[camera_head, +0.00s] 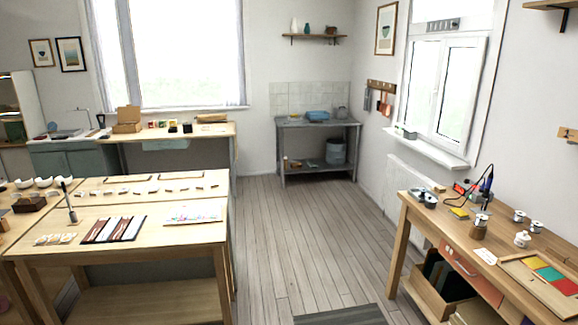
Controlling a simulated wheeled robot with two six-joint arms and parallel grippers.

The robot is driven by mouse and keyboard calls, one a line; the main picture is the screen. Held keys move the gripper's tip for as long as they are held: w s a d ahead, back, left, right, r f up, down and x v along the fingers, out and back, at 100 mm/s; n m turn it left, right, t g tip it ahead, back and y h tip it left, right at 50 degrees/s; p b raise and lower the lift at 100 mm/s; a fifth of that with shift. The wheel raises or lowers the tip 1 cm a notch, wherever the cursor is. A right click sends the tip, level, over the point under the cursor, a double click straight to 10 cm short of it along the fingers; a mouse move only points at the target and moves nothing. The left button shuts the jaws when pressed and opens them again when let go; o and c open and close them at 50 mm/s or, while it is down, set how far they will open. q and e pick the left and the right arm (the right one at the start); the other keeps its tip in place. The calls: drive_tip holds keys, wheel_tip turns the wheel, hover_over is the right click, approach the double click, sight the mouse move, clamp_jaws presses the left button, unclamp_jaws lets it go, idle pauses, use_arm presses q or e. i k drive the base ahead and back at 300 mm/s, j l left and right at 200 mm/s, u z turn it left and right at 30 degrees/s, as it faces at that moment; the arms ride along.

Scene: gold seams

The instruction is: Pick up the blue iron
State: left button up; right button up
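A soldering iron with a blue handle (488,178) stands tilted at the back of the wooden workbench (413,208) on the right. A dark cord seems to run from it towards a small red unit (460,188) to its left. The iron's lower end is too small to make out, so I cannot tell how it is held up. Neither of my grippers is in view, and nothing in the picture touches the iron.
Small pots and spools (480,227) stand around the iron, with a tray of coloured sheets (550,275) nearer. A wooden table (160,237) stands on the left. The plank floor (290,240) between is clear except for a grey mat (340,315).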

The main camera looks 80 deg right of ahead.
sight(489, 179)
drive_tip(key=z, duration=3.85)
drive_tip(key=i+l, duration=0.2)
drive_tip(key=i, duration=0.3)
drive_tip(key=i+l+z, duration=0.1)
drive_tip(key=i+l, duration=0.15)
drive_tip(key=i, duration=0.2)
drive_tip(key=i+l, duration=0.2)
drive_tip(key=i, duration=0.3)
drive_tip(key=z, duration=0.05)
